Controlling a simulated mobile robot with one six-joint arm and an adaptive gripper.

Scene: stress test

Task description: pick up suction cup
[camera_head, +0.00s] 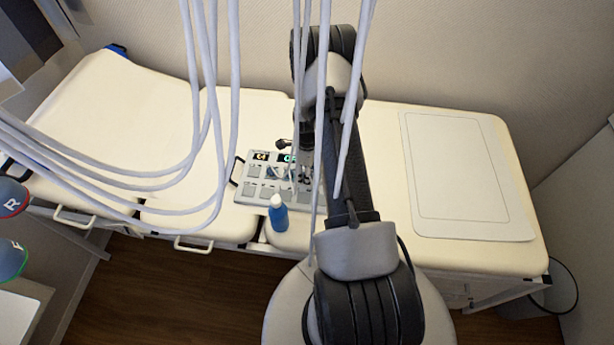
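No suction cup is clear to me. Two rounded bluish pieces are cut off by the left edge: one with a red band lettered "R" (12,201) and one with a green band (12,262); I cannot tell if they are suction cups. My arm crosses the middle of the view. My gripper (303,173) seems to be just left of the arm, above a grey control panel (254,192) on the bed. Cables and the arm partly hide it, and its fingers are too small to read.
A cream padded bed (375,243) runs along the wall. A blue bottle with a pale cap (278,215) stands by its front edge. A flat white mat (465,227) lies on the right. Several pale cables (234,90) hang in front of the left and middle.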

